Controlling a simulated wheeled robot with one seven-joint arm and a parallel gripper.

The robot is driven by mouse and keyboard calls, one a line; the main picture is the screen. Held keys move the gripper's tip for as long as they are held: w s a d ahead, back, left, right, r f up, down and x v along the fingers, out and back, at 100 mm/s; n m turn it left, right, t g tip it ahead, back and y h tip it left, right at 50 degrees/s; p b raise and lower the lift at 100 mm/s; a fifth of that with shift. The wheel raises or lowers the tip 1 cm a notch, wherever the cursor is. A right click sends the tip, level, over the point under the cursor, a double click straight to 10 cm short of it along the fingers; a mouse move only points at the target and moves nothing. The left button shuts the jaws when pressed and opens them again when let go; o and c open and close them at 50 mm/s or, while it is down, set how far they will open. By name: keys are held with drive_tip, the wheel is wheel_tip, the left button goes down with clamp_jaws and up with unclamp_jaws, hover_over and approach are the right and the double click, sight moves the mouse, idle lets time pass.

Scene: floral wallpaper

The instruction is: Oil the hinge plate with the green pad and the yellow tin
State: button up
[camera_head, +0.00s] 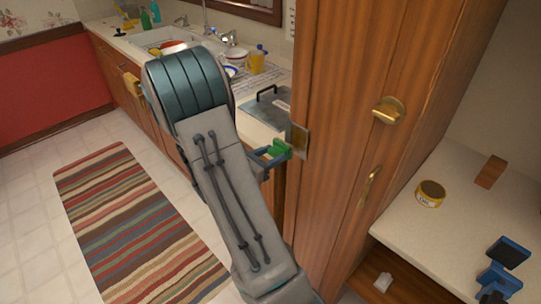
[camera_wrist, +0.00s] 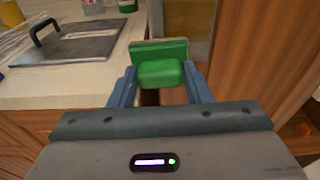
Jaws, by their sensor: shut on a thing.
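The green pad (camera_head: 279,148) is held in my gripper (camera_head: 271,155). In the wrist view my gripper (camera_wrist: 160,82) has its blue fingers closed on the block-like grip of the green pad (camera_wrist: 160,50), whose flat plate faces away from me. The brass hinge plate (camera_head: 299,140) is on the edge of the tall wooden cabinet, just right of the pad. I cannot tell whether pad and plate touch. The yellow tin (camera_head: 430,194), with a dark brown top, stands on the pale counter at right.
The tall wooden cabinet (camera_head: 343,100) with a brass knob (camera_head: 388,110) stands between gripper and tin. A grey board with a black handle (camera_head: 268,107) lies on the sink counter. A wooden block (camera_head: 490,172) and a blue stand (camera_head: 507,253) are near the tin. A striped rug (camera_head: 130,220) covers the floor.

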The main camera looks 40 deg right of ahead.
drive_tip(key=shift+d, duration=0.75)
drive_tip(key=shift+s+b, duration=0.45)
drive_tip(key=shift+s, duration=1.3)
drive_tip(key=shift+s, duration=0.15)
drive_tip(key=s, duration=0.3)
drive_tip(key=shift+s+d+b, duration=0.1)
drive_tip(key=shift+d+b, duration=0.2)
drive_tip(key=shift+b, duration=0.1)
